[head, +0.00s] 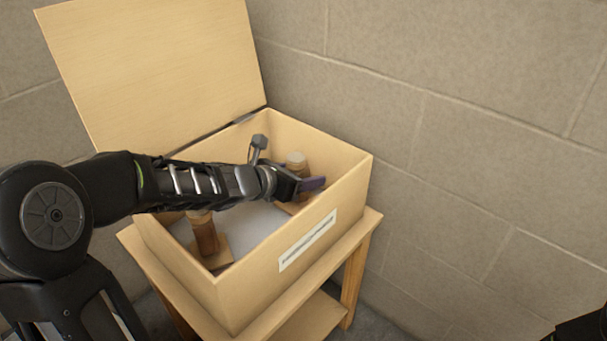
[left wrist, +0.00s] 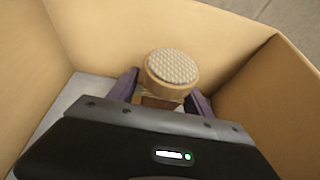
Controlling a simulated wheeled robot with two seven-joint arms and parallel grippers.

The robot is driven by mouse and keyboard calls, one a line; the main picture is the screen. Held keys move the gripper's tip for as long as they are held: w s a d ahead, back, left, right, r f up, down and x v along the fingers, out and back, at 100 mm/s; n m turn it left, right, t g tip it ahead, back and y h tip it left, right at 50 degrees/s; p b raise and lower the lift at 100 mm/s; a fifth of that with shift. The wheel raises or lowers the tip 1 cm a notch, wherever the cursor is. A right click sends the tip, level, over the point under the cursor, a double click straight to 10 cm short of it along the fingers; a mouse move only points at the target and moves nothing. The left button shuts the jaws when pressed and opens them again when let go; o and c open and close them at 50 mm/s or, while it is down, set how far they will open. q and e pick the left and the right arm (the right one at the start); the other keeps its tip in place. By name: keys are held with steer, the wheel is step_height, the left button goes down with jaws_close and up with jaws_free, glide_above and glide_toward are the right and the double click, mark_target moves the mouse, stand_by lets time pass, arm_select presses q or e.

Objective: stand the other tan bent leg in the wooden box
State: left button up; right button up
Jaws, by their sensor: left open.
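The wooden box (head: 248,262) stands open. One tan bent leg (head: 296,160) stands upright inside it towards the back right, its lower part partly hidden by my left gripper (head: 312,184). In the left wrist view this leg shows a round, knobbly pale top (left wrist: 172,67) between the two purple fingers of my left gripper (left wrist: 160,97). The gripper is open, with a finger on either side of the leg; contact cannot be told. Another leg (head: 205,236) with a brown shaft stands in the box at the front left, its top hidden behind my arm.
The box's lid (head: 155,70) is raised at the back left. The box rests on a small wooden stand (head: 356,270) near a grey block wall (head: 460,120). The box walls (left wrist: 225,35) rise close around my left gripper. Pale floor (head: 258,219) shows between the legs.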

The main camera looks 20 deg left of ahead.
arm_select(q)
steer(key=p+v, duration=0.5)
steer(key=v, duration=0.7)
stand_by(1.2)
